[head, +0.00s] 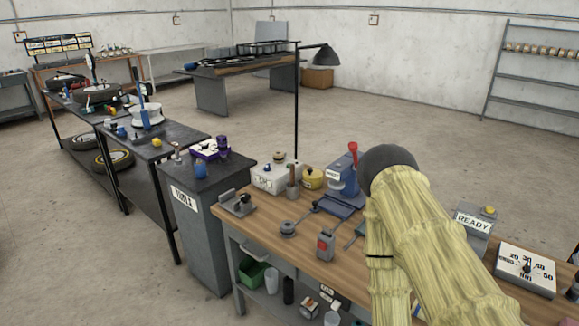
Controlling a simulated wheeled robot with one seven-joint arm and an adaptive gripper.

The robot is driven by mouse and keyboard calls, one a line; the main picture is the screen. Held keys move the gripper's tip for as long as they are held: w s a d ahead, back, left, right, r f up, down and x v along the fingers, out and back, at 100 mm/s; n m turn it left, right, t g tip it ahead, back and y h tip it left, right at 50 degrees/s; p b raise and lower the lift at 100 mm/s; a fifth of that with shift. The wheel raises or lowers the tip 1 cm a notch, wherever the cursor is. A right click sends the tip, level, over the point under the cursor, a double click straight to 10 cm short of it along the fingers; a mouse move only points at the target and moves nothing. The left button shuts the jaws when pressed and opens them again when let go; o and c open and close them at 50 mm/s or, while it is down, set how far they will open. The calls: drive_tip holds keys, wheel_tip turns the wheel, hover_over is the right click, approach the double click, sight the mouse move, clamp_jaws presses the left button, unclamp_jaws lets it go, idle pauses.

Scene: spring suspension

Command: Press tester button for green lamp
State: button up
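A grey slanted stand with a sign reading READY (473,222) is on the right of the wooden workbench (262,226). A small yellow round knob or lamp (489,211) sits on its top. I cannot tell whether this is the tester, and no lit green lamp shows. A white box (268,180) with a label and small knobs on top stands at the back left of the bench. My arm, in a pale yellow sleeve, rises across the bench's right half and hides part of it. My gripper does not show.
A grey tool with a red patch (325,246) is near the front. A white dial box (526,269) is at right. A dark cabinet (203,221) adjoins the left end.

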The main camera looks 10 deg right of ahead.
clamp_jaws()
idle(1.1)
